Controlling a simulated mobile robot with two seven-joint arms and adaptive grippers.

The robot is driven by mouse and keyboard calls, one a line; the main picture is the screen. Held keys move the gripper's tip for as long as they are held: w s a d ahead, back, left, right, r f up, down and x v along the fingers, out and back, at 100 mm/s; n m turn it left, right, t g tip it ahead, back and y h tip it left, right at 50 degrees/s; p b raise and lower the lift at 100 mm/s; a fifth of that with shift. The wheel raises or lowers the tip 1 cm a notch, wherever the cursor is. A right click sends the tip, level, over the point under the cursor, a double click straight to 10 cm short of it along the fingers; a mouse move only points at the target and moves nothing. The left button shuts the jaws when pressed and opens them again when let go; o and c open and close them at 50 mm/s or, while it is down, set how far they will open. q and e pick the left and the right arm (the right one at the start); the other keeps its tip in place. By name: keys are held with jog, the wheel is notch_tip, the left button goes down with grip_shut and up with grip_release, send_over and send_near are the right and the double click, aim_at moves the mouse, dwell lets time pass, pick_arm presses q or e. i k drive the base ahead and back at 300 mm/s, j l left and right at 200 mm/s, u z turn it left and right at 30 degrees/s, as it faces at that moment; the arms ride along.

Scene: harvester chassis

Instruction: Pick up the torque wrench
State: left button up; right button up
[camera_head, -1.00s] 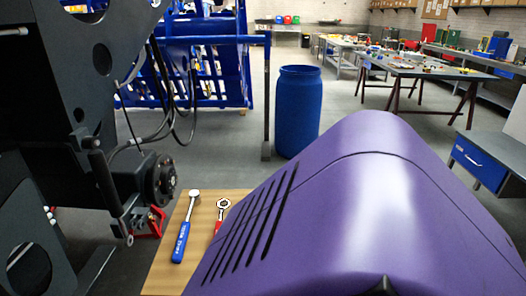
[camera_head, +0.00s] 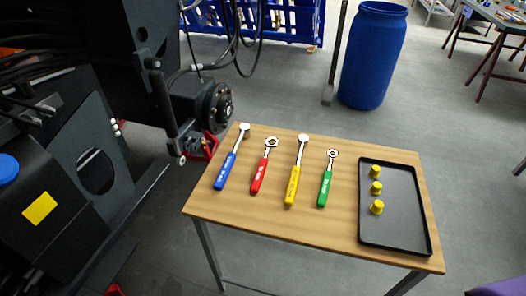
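Several wrench-like hand tools lie in a row on a wooden-topped table (camera_head: 325,225). From left to right they are a blue-handled tool (camera_head: 226,170), a red-handled wrench (camera_head: 260,176), a yellow-handled tool (camera_head: 293,184) and a green-handled wrench (camera_head: 325,188). The blue and yellow ones have round solid-looking silver heads; the red and green ones have ring-like heads. All heads point away from me. The handle lettering is too small to read, so I cannot tell for sure which is the torque wrench. Neither of my grippers is in view.
A black tray (camera_head: 395,246) with three yellow caps (camera_head: 376,188) sits on the table's right side. Dark machinery (camera_head: 120,100) with a round hub (camera_head: 216,107) stands close on the left. A blue barrel (camera_head: 373,55) stands behind.

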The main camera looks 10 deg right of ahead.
aim_at(304, 140)
jog(key=z, duration=0.65)
